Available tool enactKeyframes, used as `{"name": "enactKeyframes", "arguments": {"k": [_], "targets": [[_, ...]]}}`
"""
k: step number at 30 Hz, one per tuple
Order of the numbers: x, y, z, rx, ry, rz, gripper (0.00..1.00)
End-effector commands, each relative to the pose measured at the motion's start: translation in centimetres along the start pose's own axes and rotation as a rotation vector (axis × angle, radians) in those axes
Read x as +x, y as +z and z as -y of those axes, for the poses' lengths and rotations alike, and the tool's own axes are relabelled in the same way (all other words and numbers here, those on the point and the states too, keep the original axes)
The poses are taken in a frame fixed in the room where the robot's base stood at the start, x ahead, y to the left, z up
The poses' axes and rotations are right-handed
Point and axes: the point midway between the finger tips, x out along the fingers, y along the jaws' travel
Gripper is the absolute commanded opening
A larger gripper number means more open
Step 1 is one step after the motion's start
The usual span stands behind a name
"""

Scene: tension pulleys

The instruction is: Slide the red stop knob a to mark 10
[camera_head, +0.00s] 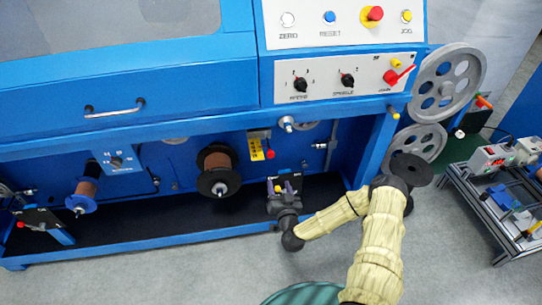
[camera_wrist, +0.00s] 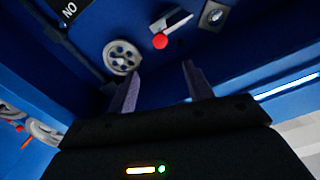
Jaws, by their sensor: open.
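A small red knob (camera_head: 270,154) sits beside a yellow scale plate (camera_head: 256,148) under the blue machine's front beam. The marks on the plate are too small to read. My gripper (camera_head: 281,184) is below and slightly right of this knob, apart from it. In the wrist view my gripper (camera_wrist: 160,68) is open, with nothing between its two fingers. A round red knob (camera_wrist: 160,41) on a pale lever shows beyond the fingertips there, apart from them. I cannot tell whether it is the same knob. No yellow scale shows in the wrist view.
A copper-coloured spool (camera_head: 217,171) with black flanges is left of my gripper. A grey spoked wheel (camera_wrist: 122,57) is near the left finger in the wrist view. The blue beam (camera_head: 200,122) runs above. Large grey pulleys (camera_head: 447,82) stand at the right. Grey floor lies in front.

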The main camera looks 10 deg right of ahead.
Motion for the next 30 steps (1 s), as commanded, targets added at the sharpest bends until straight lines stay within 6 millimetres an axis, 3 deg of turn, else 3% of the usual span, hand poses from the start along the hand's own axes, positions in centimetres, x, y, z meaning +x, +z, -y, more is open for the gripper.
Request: {"name": "enactKeyframes", "arguments": {"k": [21, 30], "targets": [[12.3, 0.1, -0.1, 0.000, 0.002, -0.003, 0.51], [15.8, 0.0, 0.0, 0.000, 0.001, 0.000, 0.51]]}}
